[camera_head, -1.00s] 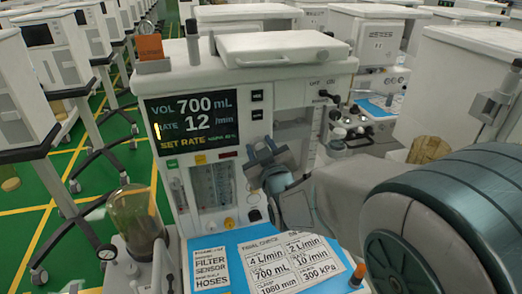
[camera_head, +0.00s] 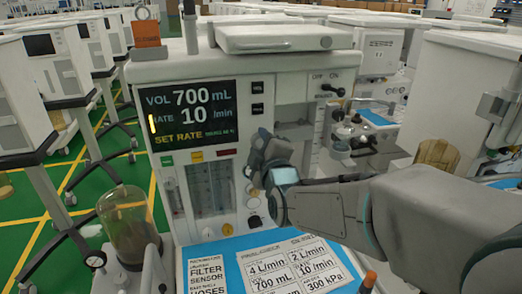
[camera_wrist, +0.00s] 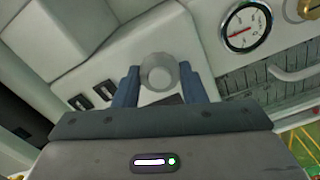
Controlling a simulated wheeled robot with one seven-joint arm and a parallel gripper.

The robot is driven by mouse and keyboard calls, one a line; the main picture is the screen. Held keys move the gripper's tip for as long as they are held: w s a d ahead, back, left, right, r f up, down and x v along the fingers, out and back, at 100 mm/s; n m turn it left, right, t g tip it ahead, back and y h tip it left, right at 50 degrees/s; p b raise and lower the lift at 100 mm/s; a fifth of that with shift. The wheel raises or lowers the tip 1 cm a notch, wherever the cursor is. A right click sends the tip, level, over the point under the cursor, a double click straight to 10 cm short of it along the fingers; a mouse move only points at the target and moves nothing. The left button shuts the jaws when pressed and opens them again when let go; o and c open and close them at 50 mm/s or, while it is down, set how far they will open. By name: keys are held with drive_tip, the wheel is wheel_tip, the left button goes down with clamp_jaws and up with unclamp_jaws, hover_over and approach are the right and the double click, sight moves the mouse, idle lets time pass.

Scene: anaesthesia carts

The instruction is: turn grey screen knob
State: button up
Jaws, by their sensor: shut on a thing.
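The grey screen knob (camera_wrist: 157,66) is round and stands between the two blue-grey fingers of my gripper (camera_wrist: 158,78) in the wrist view. The gripper is shut on it. In the head view my gripper (camera_head: 256,150) is at the machine's front panel, right of and below the screen, and hides the knob. The screen (camera_head: 194,115) reads VOL 700 mL, RATE 10 /min and SET RATE in yellow, with a yellow bar beside the rate line.
A card (camera_head: 287,268) on the blue work surface (camera_head: 233,272) lists 700 mL and 10 /min, among other values. A glass canister (camera_head: 127,225) stands at the lower left. A pressure gauge (camera_wrist: 246,26) shows in the wrist view. Other carts stand around.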

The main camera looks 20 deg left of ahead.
drive_tip(key=shift+f+n, duration=0.1)
drive_tip(key=shift+n, duration=0.5)
drive_tip(key=shift+b, duration=0.3)
drive_tip(key=o, duration=1)
drive_tip(key=shift+s, duration=0.1)
drive_tip(key=b+v, duration=0.2)
drive_tip(key=v, duration=1.1)
drive_tip(key=shift+s+d, duration=0.2)
drive_tip(key=shift+d, duration=0.05)
